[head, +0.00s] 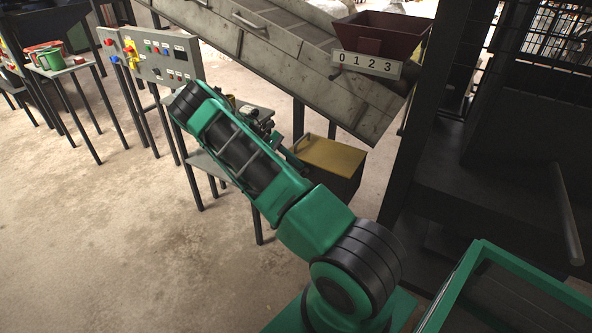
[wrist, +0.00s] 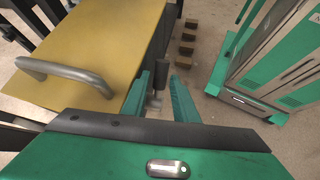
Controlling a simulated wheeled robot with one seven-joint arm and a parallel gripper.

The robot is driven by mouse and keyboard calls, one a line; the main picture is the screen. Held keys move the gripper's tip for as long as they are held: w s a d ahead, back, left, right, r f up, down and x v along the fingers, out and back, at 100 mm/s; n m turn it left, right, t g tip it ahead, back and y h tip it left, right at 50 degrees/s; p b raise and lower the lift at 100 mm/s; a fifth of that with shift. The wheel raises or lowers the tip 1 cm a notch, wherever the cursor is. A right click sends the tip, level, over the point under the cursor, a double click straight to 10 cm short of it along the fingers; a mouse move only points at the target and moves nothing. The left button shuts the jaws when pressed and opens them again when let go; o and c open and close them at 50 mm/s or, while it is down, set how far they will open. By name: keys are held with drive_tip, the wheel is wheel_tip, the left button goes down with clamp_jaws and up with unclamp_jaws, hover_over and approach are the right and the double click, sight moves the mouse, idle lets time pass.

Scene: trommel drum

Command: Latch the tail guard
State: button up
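The tail guard seems to be the yellow lid (head: 333,155) on a dark box below the conveyor's low end. It lies flat and looks closed. In the wrist view the yellow lid (wrist: 90,42) fills the upper left, with a grey bar handle (wrist: 65,73). My gripper (wrist: 159,92) is beside the lid's right edge, its two green fingers apart. A dark cylindrical knob on a metal stem (wrist: 161,76) shows between and beyond the fingertips; I cannot tell whether they touch it. It may be the latch. In the head view my arm largely hides the gripper.
The sloping conveyor (head: 285,50) with a "0123" sign (head: 367,65) hangs above the box. A control panel (head: 167,57) stands at the back left. Dark machine frames stand on the right. The concrete floor (head: 100,230) at left is clear.

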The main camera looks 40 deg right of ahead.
drive_tip(key=v, duration=0.9)
drive_tip(key=shift+w, duration=0.1)
drive_tip(key=shift+c, duration=0.2)
